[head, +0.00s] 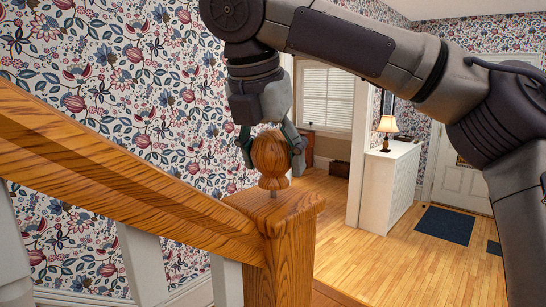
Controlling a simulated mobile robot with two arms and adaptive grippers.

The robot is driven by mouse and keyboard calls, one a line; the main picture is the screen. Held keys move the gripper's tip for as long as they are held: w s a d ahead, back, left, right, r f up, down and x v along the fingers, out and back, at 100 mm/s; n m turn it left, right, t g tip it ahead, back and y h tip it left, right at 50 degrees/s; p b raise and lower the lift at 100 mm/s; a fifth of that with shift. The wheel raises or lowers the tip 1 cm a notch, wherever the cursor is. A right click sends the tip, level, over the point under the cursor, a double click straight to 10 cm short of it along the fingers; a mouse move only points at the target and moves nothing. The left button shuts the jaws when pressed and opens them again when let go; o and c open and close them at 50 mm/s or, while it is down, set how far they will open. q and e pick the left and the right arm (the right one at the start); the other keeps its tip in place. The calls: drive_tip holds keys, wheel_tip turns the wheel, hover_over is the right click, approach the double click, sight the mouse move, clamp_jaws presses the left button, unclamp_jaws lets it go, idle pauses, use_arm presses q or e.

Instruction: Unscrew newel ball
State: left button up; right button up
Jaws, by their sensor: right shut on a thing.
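The wooden newel ball (271,155) is upright above the top of the square newel post (289,250). A short thin metal stud shows between the ball's base and the post cap, so the base is slightly apart from the wood. My right gripper (271,152) comes down from above and is shut on the ball, with a finger at each side of it. The ball's upper part is partly hidden by the gripper. My left gripper is not in view.
The sloping wooden handrail (120,180) meets the post from the left, with white balusters (143,262) below. Behind, a white cabinet (391,180) carries a lit lamp (387,128). A dark mat (445,225) lies on open wooden floor.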

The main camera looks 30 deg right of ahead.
drive_tip(key=shift+n, duration=0.6)
drive_tip(key=o, duration=0.4)
drive_tip(key=shift+n, duration=0.3)
drive_tip(key=o, duration=0.5)
drive_tip(key=shift+d, duration=0.1)
drive_tip(key=shift+r, duration=0.1)
drive_tip(key=v, duration=1.2)
drive_tip(key=shift+s, duration=0.2)
drive_tip(key=shift+d, duration=0.1)
